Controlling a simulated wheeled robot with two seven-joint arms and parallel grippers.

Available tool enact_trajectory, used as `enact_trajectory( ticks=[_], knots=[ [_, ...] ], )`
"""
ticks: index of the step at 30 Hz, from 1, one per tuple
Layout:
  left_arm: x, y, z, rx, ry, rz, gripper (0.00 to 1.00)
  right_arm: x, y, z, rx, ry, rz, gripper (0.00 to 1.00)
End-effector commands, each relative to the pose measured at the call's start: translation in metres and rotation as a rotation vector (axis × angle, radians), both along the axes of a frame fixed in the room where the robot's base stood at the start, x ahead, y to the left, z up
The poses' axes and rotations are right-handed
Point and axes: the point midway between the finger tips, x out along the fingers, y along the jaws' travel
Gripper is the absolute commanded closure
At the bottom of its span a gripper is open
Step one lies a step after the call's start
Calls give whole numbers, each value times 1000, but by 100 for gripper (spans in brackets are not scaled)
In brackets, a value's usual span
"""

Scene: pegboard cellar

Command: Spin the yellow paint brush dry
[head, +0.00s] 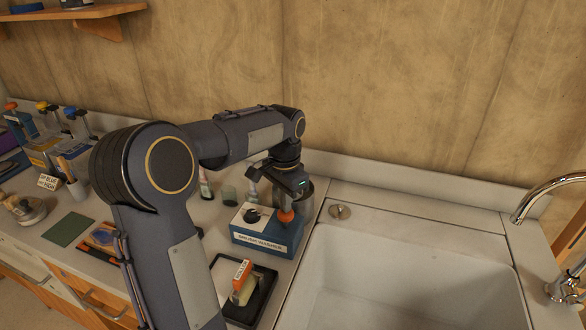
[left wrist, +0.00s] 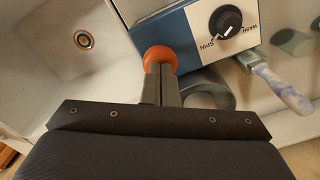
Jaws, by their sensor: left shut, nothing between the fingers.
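The brush washer (head: 265,243) is a blue and white box beside the sink, with its name on the front. Its black dial (left wrist: 229,21) has WASH and SPIN labels; I cannot tell exactly where it points. An orange ball knob (head: 286,215) is at the washer's right end, also in the left wrist view (left wrist: 159,55). My left gripper (left wrist: 160,73) is shut and empty, its tips at the knob; I cannot tell if they touch it. A brush-like thing with a pale marbled handle (left wrist: 284,90) is beside the washer. I cannot make out a yellow brush. My right gripper is out of view.
The white sink (head: 420,285) and tap (head: 540,200) are at the right. A black tray (head: 262,300) with a labelled orange and yellow thing lies before the washer. A green mat (head: 68,229) and several brushes and clamps stand at the left. My left arm hides part of the counter.

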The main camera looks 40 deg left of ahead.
Motion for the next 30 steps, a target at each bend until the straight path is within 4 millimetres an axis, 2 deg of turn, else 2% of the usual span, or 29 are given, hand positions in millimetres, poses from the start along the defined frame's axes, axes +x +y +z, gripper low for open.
enact_trajectory(
  ticks=[17,30],
  knots=[
    [0,0,-1,0,0,0,100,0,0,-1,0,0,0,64],
    [0,0,-27,-1,1,0,100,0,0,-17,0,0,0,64]
  ],
)
